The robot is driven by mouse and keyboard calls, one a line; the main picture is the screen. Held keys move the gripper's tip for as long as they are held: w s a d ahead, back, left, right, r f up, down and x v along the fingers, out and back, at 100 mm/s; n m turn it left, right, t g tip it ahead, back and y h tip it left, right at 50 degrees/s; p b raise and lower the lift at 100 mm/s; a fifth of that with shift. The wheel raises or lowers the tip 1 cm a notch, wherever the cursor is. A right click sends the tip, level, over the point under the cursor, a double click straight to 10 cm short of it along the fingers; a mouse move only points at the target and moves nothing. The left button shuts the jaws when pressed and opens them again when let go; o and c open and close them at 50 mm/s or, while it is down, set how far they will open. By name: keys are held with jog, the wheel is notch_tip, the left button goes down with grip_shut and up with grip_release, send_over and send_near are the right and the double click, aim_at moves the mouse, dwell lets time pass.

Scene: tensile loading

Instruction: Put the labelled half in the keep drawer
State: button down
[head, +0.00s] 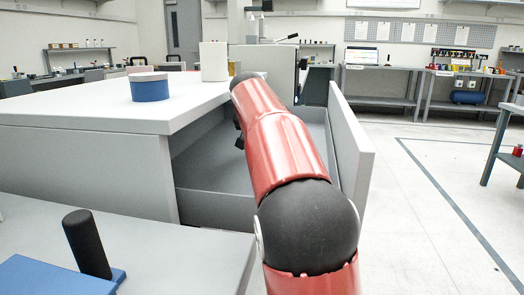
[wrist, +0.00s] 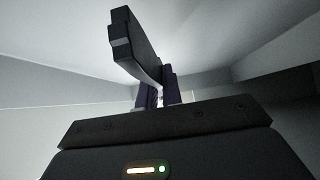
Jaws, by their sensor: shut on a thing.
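My gripper (wrist: 159,94) is shut on a dark, flat piece (wrist: 131,42), a specimen half with a wide end and a narrowing neck. The wide end sticks up from the fingers in the wrist view. I cannot make out a label on it. An open grey drawer (head: 352,140) extends from the right side of the white-topped cabinet in the head view. No drawer name is readable.
A blue tub with a pale lid (head: 149,87) and a white cylinder (head: 214,62) stand on the cabinet top (head: 110,108). A black upright handle (head: 87,244) on a blue base is at the near left. Pale surfaces surround the gripper in the wrist view. Floor right of the drawer is clear.

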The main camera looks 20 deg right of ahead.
jog(key=shift+f+b, duration=0.4)
jog(key=shift+f, duration=1.35)
jog(key=shift+f, duration=0.2)
jog(key=c, duration=1.6)
grip_release()
jog(key=shift+o, duration=0.2)
jog(key=shift+s+a+r, duration=0.1)
jog(key=shift+r, duration=0.2)
jog(key=v, duration=1.1)
jog(key=shift+s+a+r, duration=0.1)
jog(key=shift+s+r, duration=0.05)
jog(key=shift+s, duration=0.05)
